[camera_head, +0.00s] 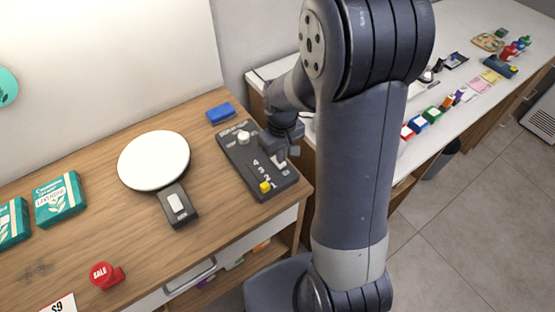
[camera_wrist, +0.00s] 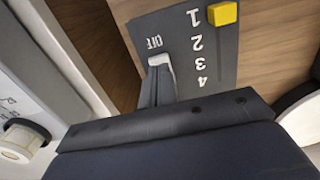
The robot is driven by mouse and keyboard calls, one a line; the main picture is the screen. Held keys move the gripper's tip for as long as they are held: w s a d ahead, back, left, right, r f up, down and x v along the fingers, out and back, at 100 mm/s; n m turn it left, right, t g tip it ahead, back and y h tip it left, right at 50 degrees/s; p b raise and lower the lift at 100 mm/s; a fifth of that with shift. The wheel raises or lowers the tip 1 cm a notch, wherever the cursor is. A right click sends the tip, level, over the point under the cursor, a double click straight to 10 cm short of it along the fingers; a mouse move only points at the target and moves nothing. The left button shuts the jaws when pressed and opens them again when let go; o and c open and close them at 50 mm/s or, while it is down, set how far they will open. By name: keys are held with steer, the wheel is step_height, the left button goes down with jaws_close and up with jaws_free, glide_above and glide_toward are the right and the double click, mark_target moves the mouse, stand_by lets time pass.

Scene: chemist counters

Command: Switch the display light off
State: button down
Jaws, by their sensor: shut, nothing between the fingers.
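A dark control panel (camera_head: 240,160) lies on the wooden counter, with a white round knob (camera_head: 243,137) at its far end. Numbers 4 to 1 run along it, and a yellow slider knob (camera_head: 265,187) sits at its near end; it also shows in the wrist view (camera_wrist: 222,13). A pale switch lever (camera_head: 282,163) is on the panel's right side; in the wrist view the lever (camera_wrist: 160,62) is beside the word OFF. My gripper (camera_head: 275,156) is shut and empty, low over the panel right at the lever. I cannot tell whether it touches it.
Left of the panel lies a white round disc (camera_head: 154,160) on a dark base with a white switch (camera_head: 176,202). A blue block (camera_head: 220,114) is behind the panel. Teal boxes (camera_head: 60,199) and a red SALE tag (camera_head: 105,275) are further left. A white counter stands to the right.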

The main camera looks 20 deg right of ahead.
steer(key=shift+f+b, duration=0.65)
steer(key=shift+f, duration=0.2)
steer(key=shift+r, duration=0.1)
steer(key=shift+r+p, duration=2.8)
steer(key=shift+r, duration=0.7)
steer(key=shift+f, duration=0.2)
step_height(320, 180, down, 7)
steer(key=b, duration=0.5)
steer(key=shift+b, duration=0.35)
steer(key=shift+r, duration=0.2)
